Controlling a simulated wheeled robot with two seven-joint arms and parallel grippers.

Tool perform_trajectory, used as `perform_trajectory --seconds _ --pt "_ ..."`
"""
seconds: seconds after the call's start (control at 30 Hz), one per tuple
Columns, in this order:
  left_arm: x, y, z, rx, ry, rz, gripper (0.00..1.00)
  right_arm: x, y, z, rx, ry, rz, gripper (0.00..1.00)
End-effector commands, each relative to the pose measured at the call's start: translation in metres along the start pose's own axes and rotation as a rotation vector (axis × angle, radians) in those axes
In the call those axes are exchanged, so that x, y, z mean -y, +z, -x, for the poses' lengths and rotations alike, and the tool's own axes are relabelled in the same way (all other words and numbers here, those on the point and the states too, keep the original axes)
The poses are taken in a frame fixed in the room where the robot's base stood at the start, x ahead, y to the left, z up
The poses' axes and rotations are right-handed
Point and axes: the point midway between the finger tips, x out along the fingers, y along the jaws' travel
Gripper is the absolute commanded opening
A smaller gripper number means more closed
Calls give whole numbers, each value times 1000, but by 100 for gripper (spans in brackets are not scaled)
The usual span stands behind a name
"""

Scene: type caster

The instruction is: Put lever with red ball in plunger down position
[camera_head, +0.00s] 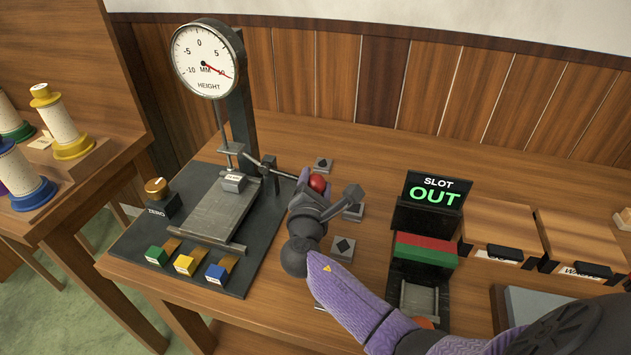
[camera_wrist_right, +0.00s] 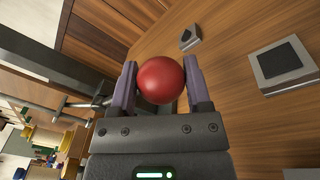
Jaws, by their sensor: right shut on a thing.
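The lever ends in a red ball (camera_head: 318,183), which also shows in the right wrist view (camera_wrist_right: 160,79). My right gripper (camera_head: 311,181) is shut on the red ball, with one finger on each side of it in the right wrist view (camera_wrist_right: 160,82). The lever's thin dark rod (camera_head: 284,171) runs left from the ball to the gauge stand. The round height gauge (camera_head: 208,58) has a red needle pointing to the lower right. Below it the plunger (camera_head: 232,157) comes down close to a small labelled block (camera_head: 233,183) on the grey plate. My left gripper is not in view.
A sign reading SLOT OUT (camera_head: 437,190) stands behind a red and green block (camera_head: 426,249) to the right. Wooden boxes (camera_head: 501,228) stand at the right. Coloured spools (camera_head: 60,125) stand on another table at the left.

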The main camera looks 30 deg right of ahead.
Motion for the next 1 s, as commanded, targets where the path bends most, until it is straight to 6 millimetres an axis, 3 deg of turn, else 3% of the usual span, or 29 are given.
perform_trajectory --seconds 0.27,0.7,1.0 --pt "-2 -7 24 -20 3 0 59 -8 10 1 -13 -9 91 0" --pt "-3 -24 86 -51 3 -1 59 -33 33 1 -46 -38 396 0" --pt "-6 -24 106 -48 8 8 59 -44 38 0 -61 -52 533 0"
